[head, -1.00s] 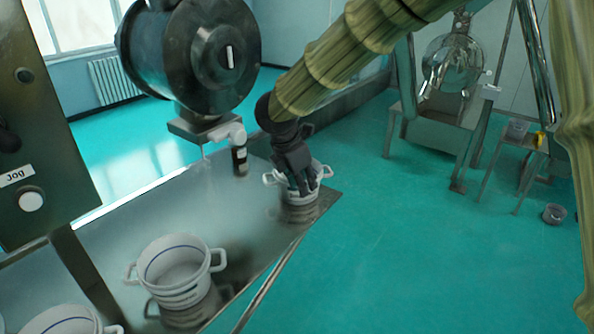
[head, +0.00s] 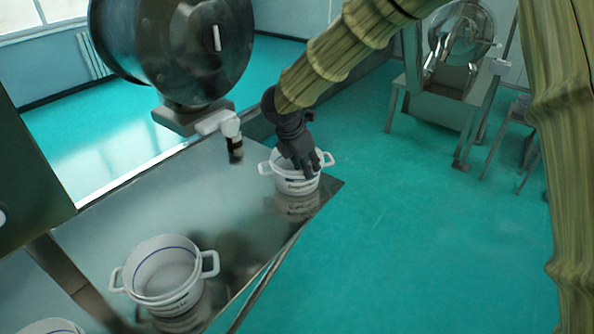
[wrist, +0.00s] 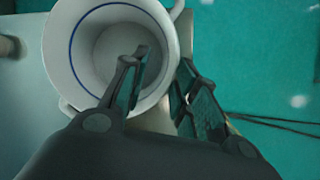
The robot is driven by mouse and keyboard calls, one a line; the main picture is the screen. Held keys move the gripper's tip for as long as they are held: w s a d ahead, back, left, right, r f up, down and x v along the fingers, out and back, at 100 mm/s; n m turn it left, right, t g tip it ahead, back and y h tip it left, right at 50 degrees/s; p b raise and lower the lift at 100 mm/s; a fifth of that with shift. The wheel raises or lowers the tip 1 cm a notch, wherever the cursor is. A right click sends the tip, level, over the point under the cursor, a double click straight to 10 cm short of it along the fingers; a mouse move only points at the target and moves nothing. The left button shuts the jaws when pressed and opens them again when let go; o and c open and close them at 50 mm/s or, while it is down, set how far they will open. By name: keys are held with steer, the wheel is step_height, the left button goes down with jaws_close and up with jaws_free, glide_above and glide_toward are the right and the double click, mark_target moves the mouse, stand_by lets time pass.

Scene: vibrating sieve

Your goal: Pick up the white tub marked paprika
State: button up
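A white two-handled tub (head: 297,184) stands upright near the far right corner of the metal table, with dark print on its side too small to read. My gripper (head: 307,168) points down at its rim. In the wrist view the tub (wrist: 62,60) shows a blue line around its inner wall and looks empty. My gripper's fingers (wrist: 164,75) are apart, one over the tub's opening and one outside, with the rim between them. I cannot tell whether either finger touches the wall. A second white tub (head: 165,292) stands nearer on the table; its print is also unreadable.
Part of another white tub (head: 48,328) shows at the lower left edge. The metal table (head: 120,208) ends close to the right of the tub. A dark round machine (head: 185,45) with a white outlet pipe (head: 222,124) stands behind. Green floor lies open to the right.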

mark_target(310, 180)
steer(key=p+x, duration=0.1)
steer(key=x, duration=0.3)
steer(key=shift+s+d+f+p, duration=0.1)
steer(key=shift+s+p, duration=0.15)
steer(key=shift+p, duration=0.15)
steer(key=shift+s, duration=0.25)
steer(key=shift+w, duration=0.15)
steer(key=c, duration=0.5)
jaws_close()
